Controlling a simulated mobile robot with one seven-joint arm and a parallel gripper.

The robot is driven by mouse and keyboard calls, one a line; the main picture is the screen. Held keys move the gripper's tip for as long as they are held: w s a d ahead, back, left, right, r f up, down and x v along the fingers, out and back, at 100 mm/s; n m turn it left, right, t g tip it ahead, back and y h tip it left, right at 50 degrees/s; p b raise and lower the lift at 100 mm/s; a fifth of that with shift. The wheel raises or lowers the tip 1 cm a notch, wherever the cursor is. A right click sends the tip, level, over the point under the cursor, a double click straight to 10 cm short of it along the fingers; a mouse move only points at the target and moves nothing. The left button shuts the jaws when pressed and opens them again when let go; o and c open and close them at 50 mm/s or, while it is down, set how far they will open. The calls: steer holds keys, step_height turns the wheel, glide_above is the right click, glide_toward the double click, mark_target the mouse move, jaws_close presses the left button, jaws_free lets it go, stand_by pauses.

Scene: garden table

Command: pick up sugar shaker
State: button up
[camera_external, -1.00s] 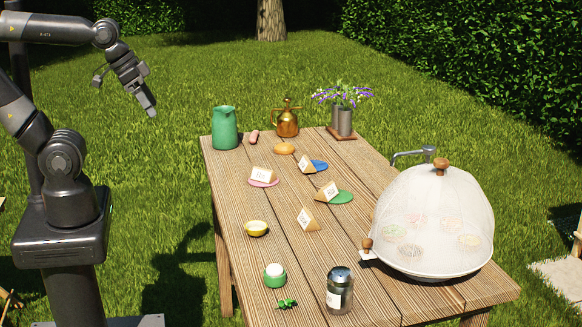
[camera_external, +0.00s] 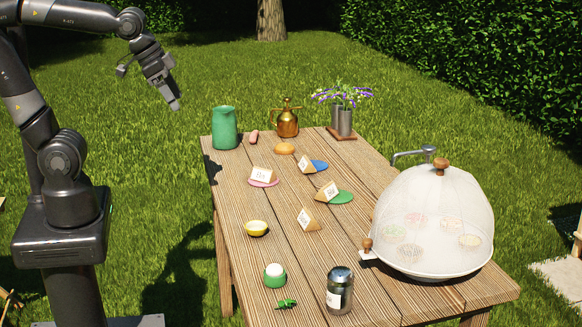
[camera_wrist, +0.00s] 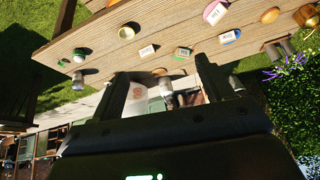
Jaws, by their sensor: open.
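The sugar shaker (camera_external: 340,290), a glass jar with a metal lid and a pale label, stands upright near the table's front edge in the external view. In the wrist view, a small dark jar near the left end of the table (camera_wrist: 78,80) appears to be it. My gripper (camera_external: 174,92) is raised beyond the table's left edge, far from the shaker and apart from everything. In the wrist view my gripper (camera_wrist: 162,80) shows its two fingers spread with nothing held between them.
A yellow bowl (camera_external: 256,229), card holders, a green pitcher (camera_external: 224,128) and a copper can (camera_external: 287,122) are farther back.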

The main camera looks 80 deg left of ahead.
steer(key=w+d+m, duration=0.2)
steer(key=w+d, duration=0.6)
steer(key=w, duration=0.3)
steer(key=m+g+h, duration=0.2)
steer(key=m+h, duration=0.1)
steer(key=m, duration=0.3)
glide_toward(343, 288)
steer(key=a, duration=0.3)
steer(key=x, duration=0.6)
steer(key=shift+w+d+r, duration=0.15)
steer(key=shift+w+d, duration=0.05)
steer(key=shift+w, duration=0.05)
steer(key=shift+x, duration=2.95)
steer(key=shift+s+d, duration=0.1)
